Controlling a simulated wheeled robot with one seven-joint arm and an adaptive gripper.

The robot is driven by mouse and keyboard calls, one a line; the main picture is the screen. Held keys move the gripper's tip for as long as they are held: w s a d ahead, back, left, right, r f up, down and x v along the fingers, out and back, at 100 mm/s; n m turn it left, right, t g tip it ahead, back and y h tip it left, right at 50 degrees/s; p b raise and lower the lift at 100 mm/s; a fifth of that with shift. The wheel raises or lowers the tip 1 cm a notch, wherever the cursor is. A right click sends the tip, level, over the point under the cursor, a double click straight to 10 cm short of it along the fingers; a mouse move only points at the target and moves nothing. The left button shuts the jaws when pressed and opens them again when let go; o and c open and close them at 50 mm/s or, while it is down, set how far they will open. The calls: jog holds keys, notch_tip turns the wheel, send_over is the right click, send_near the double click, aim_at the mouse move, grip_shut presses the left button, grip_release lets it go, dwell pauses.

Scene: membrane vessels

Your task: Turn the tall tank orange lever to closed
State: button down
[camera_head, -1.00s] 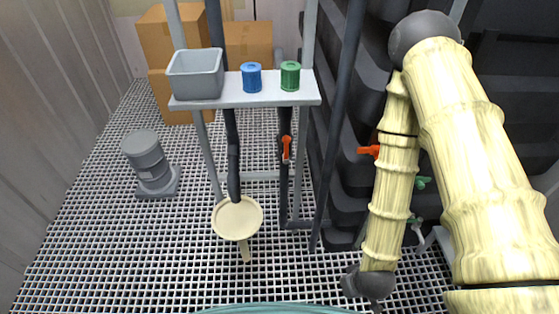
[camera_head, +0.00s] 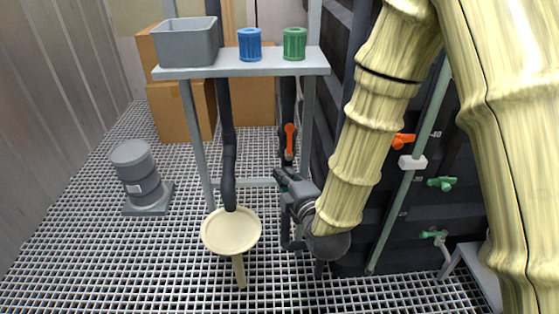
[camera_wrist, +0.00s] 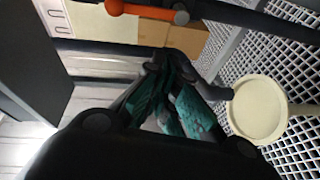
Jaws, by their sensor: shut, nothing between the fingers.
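One orange lever (camera_head: 403,140) is on the front of the tall dark tank (camera_head: 365,210), to the right of my arm in the head view. Another orange lever (camera_head: 289,141) stands nearly upright on a dark vertical pipe below the shelf. My gripper (camera_head: 281,180) is just below this pipe lever in the head view, pointing away from me. An orange lever (camera_wrist: 150,11) shows at the top edge of the wrist view, beyond the fingertips and apart from them. My gripper (camera_wrist: 177,72) is shut and empty. My forearm hides part of the tank.
A cream funnel (camera_head: 231,233) stands left of my gripper. Green levers (camera_head: 441,183) are on the tank.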

aim_at(289, 143)
jog(key=w+a+r+n+t+y+b, duration=0.1)
jog(key=w+r+b, duration=0.1)
jog(key=w, duration=0.7)
jog(key=shift+w+a+r+n+b, duration=0.25)
jog(key=shift+w+a+n+b, duration=0.15)
jog(key=shift+b, duration=0.1)
dwell(0.4)
jog(key=shift+d, duration=0.1)
jog(key=shift+d+r+m, duration=0.1)
jog(key=shift+m, duration=0.3)
